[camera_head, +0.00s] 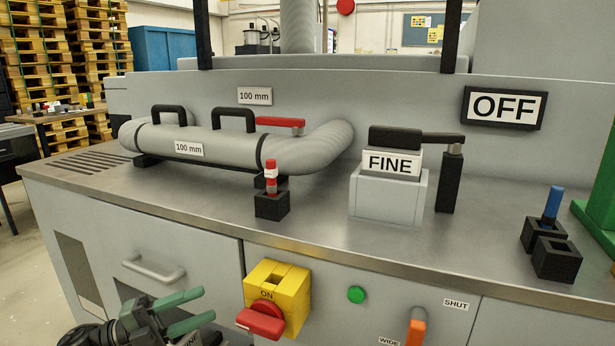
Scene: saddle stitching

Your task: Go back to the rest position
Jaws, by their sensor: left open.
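My left gripper (208,303) is at the lower left of the head view, in front of the machine's grey front panel. Its two green fingers are apart, and nothing shows between them. It is left of the yellow switch box (293,283) with the red handle (261,320) marked ON, and apart from it in the picture. My right gripper is not in view.
The metal worktop (310,228) carries a grey duct (225,148), a black holder (272,205) with a red-and-white piece, a FINE block (388,195) and black holders (557,260) at right. An orange lever (416,328) and door handle (153,270) stick out in front.

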